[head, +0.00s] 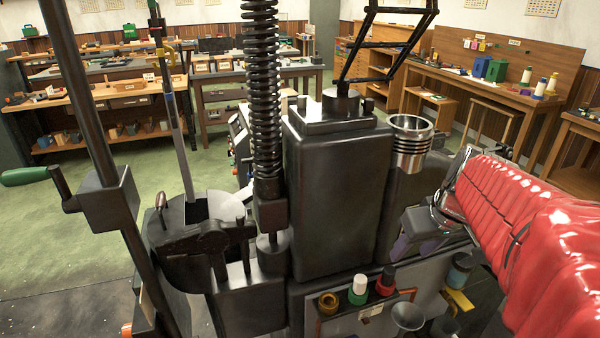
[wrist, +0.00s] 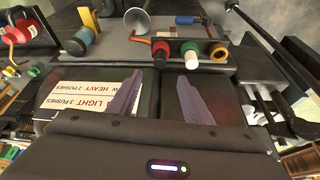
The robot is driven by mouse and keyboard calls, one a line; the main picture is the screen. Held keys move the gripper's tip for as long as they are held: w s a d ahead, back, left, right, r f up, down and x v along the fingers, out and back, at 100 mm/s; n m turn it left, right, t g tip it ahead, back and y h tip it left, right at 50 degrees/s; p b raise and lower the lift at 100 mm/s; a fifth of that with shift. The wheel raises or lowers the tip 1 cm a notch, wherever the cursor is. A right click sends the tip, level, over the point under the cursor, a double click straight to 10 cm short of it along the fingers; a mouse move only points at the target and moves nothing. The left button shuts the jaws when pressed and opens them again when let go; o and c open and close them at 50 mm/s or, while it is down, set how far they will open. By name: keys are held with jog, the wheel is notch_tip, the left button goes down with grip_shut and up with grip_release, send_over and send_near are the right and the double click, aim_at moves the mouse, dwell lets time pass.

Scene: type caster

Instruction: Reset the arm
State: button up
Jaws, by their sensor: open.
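My gripper (head: 416,246) is at the end of my red-sleeved arm, to the right of the dark casting machine (head: 335,190). In the wrist view my gripper (wrist: 160,80) shows two purple-grey fingers spread apart with nothing between them. It is open and empty. The wrist view looks upside down. A white label (wrist: 95,100) reading "LIGHT 3 PUSHES" and "HEAVY" lies partly behind the left finger. In the head view the fingers are small and partly in shadow, beside the machine and above its front panel.
A front rack holds an amber ring (head: 328,302), a green-and-white knob (head: 358,290) and a red-and-black one (head: 386,281). A grey funnel (head: 408,316) is near it. A ribbed metal cup (head: 410,142) stands above. A tall spring (head: 263,90) rises at centre. Workbenches (head: 490,80) stand behind green floor.

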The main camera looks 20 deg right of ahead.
dwell(0.7)
jog(key=s+a, duration=0.3)
jog(key=a, duration=0.7)
jog(key=s+a+n+t, duration=0.1)
jog(key=s+a, duration=0.3)
jog(key=a, duration=0.7)
jog(key=shift+f+y, duration=0.25)
jog(key=shift+y, duration=0.05)
jog(key=shift+c, duration=0.7)
